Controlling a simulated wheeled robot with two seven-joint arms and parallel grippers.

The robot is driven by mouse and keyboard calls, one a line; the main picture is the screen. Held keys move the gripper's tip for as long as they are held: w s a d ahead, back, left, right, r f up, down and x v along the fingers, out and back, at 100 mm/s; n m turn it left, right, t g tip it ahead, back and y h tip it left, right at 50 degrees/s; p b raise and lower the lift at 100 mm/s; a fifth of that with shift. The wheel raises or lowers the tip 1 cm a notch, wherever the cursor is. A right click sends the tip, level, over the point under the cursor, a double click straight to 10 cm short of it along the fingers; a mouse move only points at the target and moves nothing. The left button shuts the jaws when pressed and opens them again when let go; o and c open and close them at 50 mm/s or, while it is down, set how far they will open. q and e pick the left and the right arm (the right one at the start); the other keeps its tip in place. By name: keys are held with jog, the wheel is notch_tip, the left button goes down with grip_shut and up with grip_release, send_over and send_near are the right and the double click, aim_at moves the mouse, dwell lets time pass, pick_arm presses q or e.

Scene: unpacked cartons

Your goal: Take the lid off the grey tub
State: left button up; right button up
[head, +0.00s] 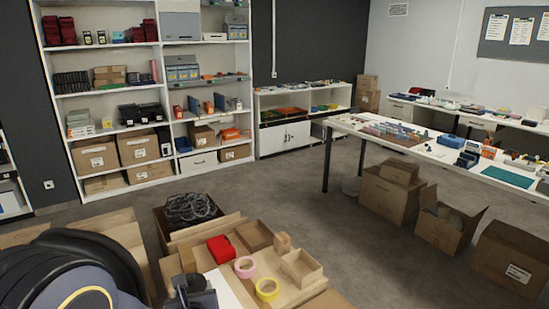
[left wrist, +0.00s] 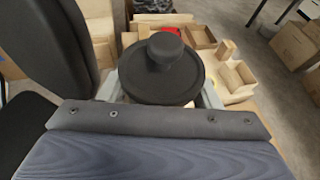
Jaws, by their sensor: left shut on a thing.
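A dark round lid with a knob on top (left wrist: 158,78) fills the middle of the left wrist view. My left gripper (left wrist: 162,92) has its grey fingers on either side of the lid and is shut on it. In the head view my left gripper (head: 192,292) is a dark shape at the bottom edge, over the near side of the cartons. The tub's body is hidden, so I cannot tell whether the lid still touches it. My right gripper is not in view.
An open carton area ahead holds a red box (head: 221,249), a pink tape roll (head: 245,267), a yellow tape roll (head: 267,289) and small open boxes (head: 301,268). A carton of black cables (head: 191,209) stands behind.

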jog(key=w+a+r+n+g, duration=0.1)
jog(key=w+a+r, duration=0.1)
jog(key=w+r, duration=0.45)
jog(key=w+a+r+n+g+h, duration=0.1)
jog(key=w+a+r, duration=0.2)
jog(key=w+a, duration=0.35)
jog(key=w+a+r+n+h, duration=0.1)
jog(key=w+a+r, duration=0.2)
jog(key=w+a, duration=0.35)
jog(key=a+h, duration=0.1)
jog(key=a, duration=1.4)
pick_arm(q)
jog(key=s+d+r+m+h, duration=0.2)
jog(key=s+d+m+h, duration=0.2)
jog(key=d, duration=0.7)
jog(key=shift+d+r+m+t+h, duration=0.2)
jog(key=shift+m+t+h, duration=0.1)
jog(key=shift+h, duration=0.4)
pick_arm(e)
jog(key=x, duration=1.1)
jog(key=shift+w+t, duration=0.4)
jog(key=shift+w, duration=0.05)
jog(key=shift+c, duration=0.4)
